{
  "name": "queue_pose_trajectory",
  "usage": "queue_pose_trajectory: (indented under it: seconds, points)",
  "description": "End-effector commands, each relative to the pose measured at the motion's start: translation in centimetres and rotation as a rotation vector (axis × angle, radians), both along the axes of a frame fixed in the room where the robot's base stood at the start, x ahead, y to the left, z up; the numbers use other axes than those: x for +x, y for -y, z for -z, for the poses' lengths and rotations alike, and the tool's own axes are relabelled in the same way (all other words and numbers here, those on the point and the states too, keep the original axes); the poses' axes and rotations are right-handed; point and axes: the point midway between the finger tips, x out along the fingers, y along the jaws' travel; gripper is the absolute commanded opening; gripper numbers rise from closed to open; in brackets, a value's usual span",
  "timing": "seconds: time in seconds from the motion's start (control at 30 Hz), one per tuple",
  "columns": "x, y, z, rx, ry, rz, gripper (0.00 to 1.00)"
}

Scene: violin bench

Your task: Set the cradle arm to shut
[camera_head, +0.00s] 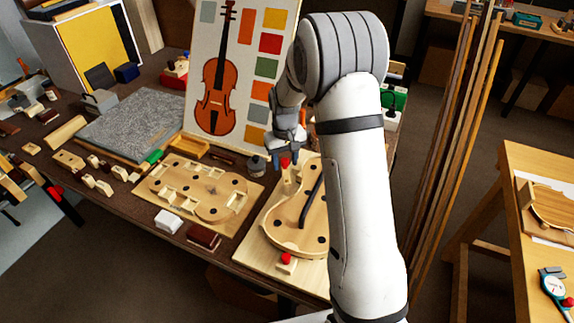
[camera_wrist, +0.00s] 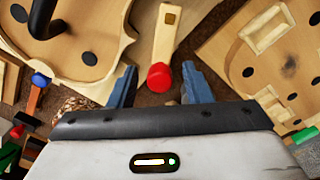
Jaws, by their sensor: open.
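A pale wooden arm with a red knob (camera_head: 285,162) stands at the far end of the violin-body cradle (camera_head: 270,268); I take it for the cradle arm. In the wrist view the wooden arm (camera_wrist: 167,35) points away from me, its red knob (camera_wrist: 160,76) near me between my fingertips. It sticks out past the violin body's edge. My gripper (camera_head: 281,152) is open over the knob; in the wrist view my blue fingers (camera_wrist: 159,85) flank it with gaps on both sides. I cannot tell whether they touch it. My arm hides the cradle's right side.
A black curved bar (camera_head: 311,202) lies over the violin body. A wooden mould board (camera_head: 160,205) lies left of the cradle. A small bottle (camera_head: 256,165) stands close by my gripper. A violin chart (camera_head: 235,85) stands behind. A blue-knobbed piece (camera_wrist: 40,80) shows in the wrist view.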

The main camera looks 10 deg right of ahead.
Motion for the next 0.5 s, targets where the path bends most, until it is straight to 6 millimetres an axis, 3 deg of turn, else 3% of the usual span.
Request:
queue_pose_trajectory:
  seconds: [0.27, 0.5]
  points:
    - [0.00, -0.04, 0.23, 0.000, 0.000, -0.001, 0.45]
    - [0.01, -0.07, 0.22, 0.000, 0.001, -0.001, 0.25]
